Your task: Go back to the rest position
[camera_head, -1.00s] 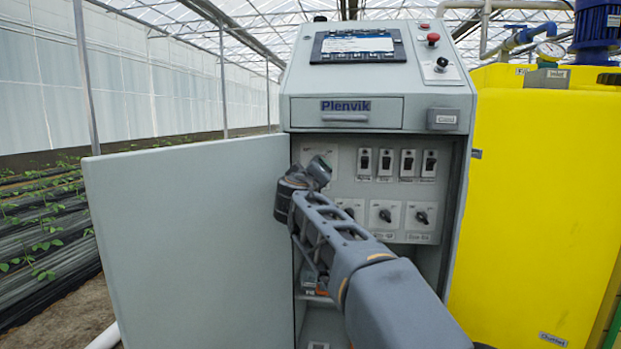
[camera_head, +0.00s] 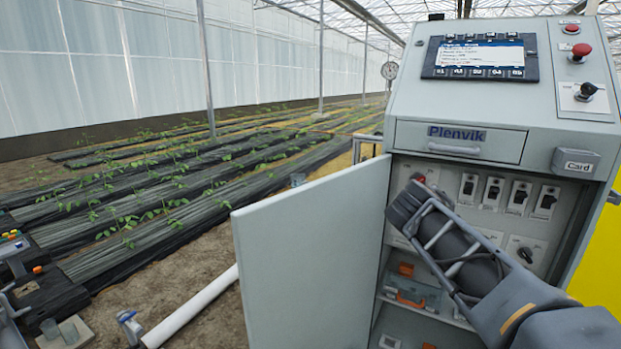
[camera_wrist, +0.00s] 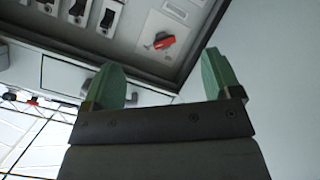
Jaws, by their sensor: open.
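My gripper shows in the wrist view (camera_wrist: 165,85) with two green fingers apart and nothing between them. In the head view my arm reaches in from the lower right, and its end (camera_head: 405,205) is in front of the open cabinet (camera_head: 458,105), near the door's hinge side. The fingertips are hidden there. The wrist view also shows a red rotary switch (camera_wrist: 163,41) on the panel, beyond the fingers and apart from them. In the head view a red knob (camera_head: 418,178) shows just above the arm's end.
The grey door (camera_head: 310,260) stands open to the left. Rocker switches (camera_head: 493,192) line the panel, and an orange-handled case (camera_head: 410,295) sits on a shelf below. A screen (camera_head: 480,57) tops the cabinet. A white pipe (camera_head: 190,308) runs along the ground at left, near plant beds (camera_head: 170,190).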

